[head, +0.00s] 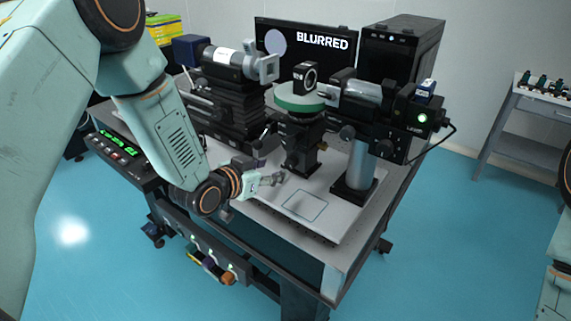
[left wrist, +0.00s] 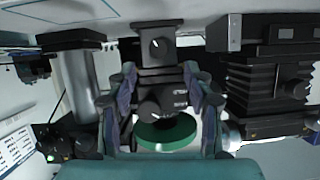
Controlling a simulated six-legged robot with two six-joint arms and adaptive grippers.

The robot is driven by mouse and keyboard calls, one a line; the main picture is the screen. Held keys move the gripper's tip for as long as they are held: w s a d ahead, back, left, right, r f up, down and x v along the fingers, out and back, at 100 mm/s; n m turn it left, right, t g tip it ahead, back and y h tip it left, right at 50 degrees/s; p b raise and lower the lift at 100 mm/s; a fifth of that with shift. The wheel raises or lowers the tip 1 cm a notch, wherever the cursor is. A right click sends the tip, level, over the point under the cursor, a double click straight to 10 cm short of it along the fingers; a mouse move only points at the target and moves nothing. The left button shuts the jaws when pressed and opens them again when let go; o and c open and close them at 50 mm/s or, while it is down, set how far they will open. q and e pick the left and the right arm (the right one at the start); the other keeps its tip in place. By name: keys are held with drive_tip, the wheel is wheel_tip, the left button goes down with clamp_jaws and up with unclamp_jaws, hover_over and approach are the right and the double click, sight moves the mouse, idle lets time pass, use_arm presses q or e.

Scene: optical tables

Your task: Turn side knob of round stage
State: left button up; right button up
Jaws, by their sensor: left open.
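The round stage (head: 300,104) has a green disc on a black body above a black post, and carries a black ring mount. In the left wrist view the picture is upside down, and the green disc (left wrist: 168,137) shows below the black stage body. A dark round knob-like part (left wrist: 150,109) sticks out from that body there. My left gripper (head: 274,179) is low over the table, in front of the stage post and to its left. In the left wrist view its fingers (left wrist: 161,75) are spread on either side of the stage body, with nothing visibly held. My right gripper is out of view.
A barrel instrument on a black stack (head: 228,92) stands left of the stage. A laser unit (head: 405,118) on a post (head: 358,165) stands right. A monitor (head: 300,45) reads "BLURRED". The table's front area (head: 310,215) is bare around an outlined square.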

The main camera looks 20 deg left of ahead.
sight(289, 163)
use_arm(q)
drive_tip(key=shift+w+d+f+m, duration=0.1)
drive_tip(key=shift+w+d+m, duration=0.05)
drive_tip(key=shift+w+m, duration=0.15)
drive_tip(key=x, duration=0.6)
drive_tip(key=shift+w+f, duration=0.15)
drive_tip(key=shift+w, duration=0.05)
drive_tip(key=shift+w+d+f, duration=0.1)
drive_tip(key=shift+w+d, duration=0.15)
drive_tip(key=shift+w, duration=0.1)
drive_tip(key=shift+c, duration=0.4)
clamp_jaws()
drive_tip(key=shift+a, duration=0.1)
